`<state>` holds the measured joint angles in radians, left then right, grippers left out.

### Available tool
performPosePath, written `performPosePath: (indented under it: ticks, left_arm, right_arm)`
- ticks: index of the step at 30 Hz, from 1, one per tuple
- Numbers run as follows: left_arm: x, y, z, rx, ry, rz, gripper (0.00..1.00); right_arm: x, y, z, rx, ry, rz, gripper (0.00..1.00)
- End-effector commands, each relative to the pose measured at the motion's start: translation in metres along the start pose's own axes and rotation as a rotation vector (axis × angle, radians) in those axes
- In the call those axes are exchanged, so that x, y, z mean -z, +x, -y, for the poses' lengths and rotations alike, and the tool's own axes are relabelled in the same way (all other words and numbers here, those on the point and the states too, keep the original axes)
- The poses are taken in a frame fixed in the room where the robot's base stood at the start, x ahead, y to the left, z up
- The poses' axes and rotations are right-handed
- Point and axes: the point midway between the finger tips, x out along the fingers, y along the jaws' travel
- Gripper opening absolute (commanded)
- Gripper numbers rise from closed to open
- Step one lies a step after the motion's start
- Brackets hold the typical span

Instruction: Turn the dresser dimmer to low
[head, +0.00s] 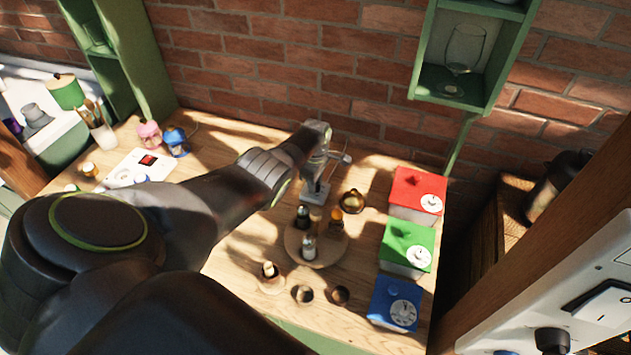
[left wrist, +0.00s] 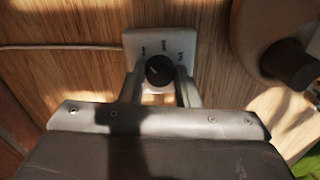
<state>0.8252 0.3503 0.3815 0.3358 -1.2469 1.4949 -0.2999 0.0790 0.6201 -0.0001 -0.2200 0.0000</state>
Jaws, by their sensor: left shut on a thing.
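The dimmer is a small white plate with a round black knob (left wrist: 160,70) and small dark labels, too blurred to read surely. A faint light mark on the knob points toward the upper left label. Its plate (head: 316,193) lies on the wooden table in the head view, partly hidden by my gripper. My left gripper (left wrist: 160,86) is shut on the knob, one finger on each side; it also shows in the head view (head: 318,178), pointing down at the plate. My right gripper is not in view.
Right of the dimmer are a brass pot (head: 352,201) and a round tray (head: 292,250) with small bottles. Red (head: 408,188), green (head: 400,238) and blue (head: 385,300) boxes with dials line the right edge. A brick wall stands behind; a white switch panel (head: 585,290) is at lower right.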

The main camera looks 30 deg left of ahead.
Motion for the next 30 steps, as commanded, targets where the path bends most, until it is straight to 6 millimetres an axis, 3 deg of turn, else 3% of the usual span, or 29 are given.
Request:
performPosePath:
  ticks: [17, 18, 22, 30]
  left_arm:
    - [0.0010, -0.0021, -0.0021, -0.006, -0.029, -0.002, 0.06]
    - [0.0010, -0.0021, -0.0021, -0.006, -0.029, -0.002, 0.32]
    - [0.0007, -0.0015, -0.0015, -0.004, -0.029, -0.002, 0.49]
    - [0.0003, -0.0009, -0.0006, -0.002, -0.029, -0.001, 0.50]
  right_arm:
    - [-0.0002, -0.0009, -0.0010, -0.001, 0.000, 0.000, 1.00]
    - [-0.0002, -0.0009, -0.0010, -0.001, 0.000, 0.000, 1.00]
    - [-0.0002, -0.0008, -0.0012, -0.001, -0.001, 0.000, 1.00]
    - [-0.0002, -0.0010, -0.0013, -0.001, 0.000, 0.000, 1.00]
